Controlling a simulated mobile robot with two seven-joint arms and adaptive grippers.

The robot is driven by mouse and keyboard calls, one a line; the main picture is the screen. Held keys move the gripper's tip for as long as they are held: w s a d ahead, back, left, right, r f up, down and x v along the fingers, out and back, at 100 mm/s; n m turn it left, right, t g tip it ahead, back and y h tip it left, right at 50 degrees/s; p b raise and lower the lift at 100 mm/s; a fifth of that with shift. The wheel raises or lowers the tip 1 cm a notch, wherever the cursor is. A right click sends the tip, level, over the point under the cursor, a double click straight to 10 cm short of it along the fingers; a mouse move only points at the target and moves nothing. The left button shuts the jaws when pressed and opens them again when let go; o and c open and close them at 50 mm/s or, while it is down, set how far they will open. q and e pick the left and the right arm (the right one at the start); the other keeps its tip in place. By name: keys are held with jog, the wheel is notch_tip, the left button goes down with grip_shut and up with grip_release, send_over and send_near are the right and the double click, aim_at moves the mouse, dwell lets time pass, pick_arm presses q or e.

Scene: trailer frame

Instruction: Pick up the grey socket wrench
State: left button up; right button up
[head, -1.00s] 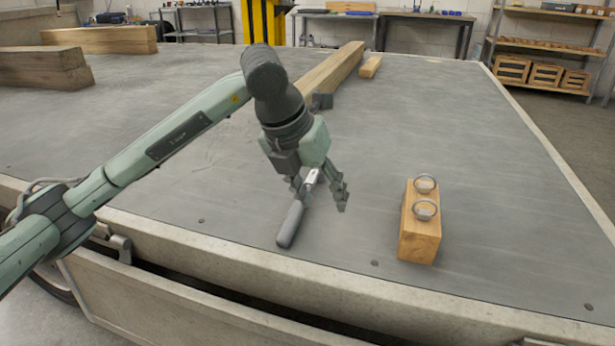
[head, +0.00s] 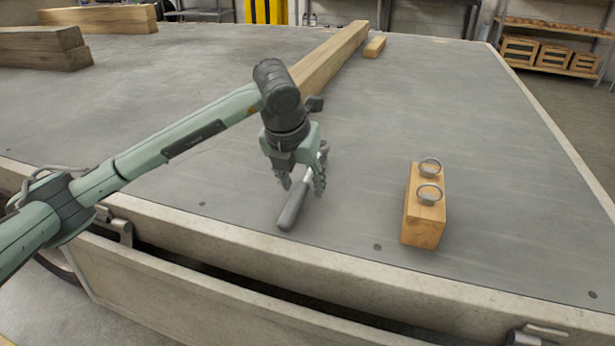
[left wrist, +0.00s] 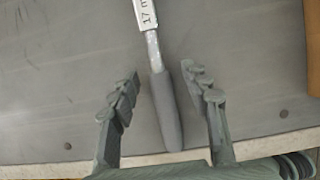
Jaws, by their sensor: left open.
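The grey socket wrench (head: 293,209) lies on the grey trailer bed near its front edge. Its dark grey handle points toward the front, and its upper part is partly hidden behind my left gripper (head: 301,191). In the left wrist view the wrench handle (left wrist: 165,110) lies between the two open fingers of my left gripper (left wrist: 166,90), apart from both. A white label with "17" shows on the shaft at the top of that view. My left gripper is open, points down and holds nothing. My right gripper is not in view.
A wooden block (head: 424,219) with two metal rings stands to the right of the wrench. A long timber beam (head: 331,57) and a small wood piece (head: 374,48) lie behind the arm. More timbers (head: 42,48) lie at the far left. The bed between is clear.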

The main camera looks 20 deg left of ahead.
aim_at(297, 185)
pick_arm(q)
jog(key=shift+c, duration=0.4)
grip_shut()
jog(key=shift+r, duration=0.15)
jog(key=shift+w+r, duration=0.1)
jog(key=shift+r, duration=0.35)
jog(key=r, duration=0.3)
jog(key=shift+s+a+r, duration=0.35)
jog(key=shift+a, duration=0.05)
jog(key=s+a+r, duration=0.6)
jog(key=s+a, duration=0.1)
jog(key=shift+s+a+r+b, duration=0.15)
jog(key=shift+s+a+b, duration=0.05)
jog(key=shift+s+b, duration=0.2)
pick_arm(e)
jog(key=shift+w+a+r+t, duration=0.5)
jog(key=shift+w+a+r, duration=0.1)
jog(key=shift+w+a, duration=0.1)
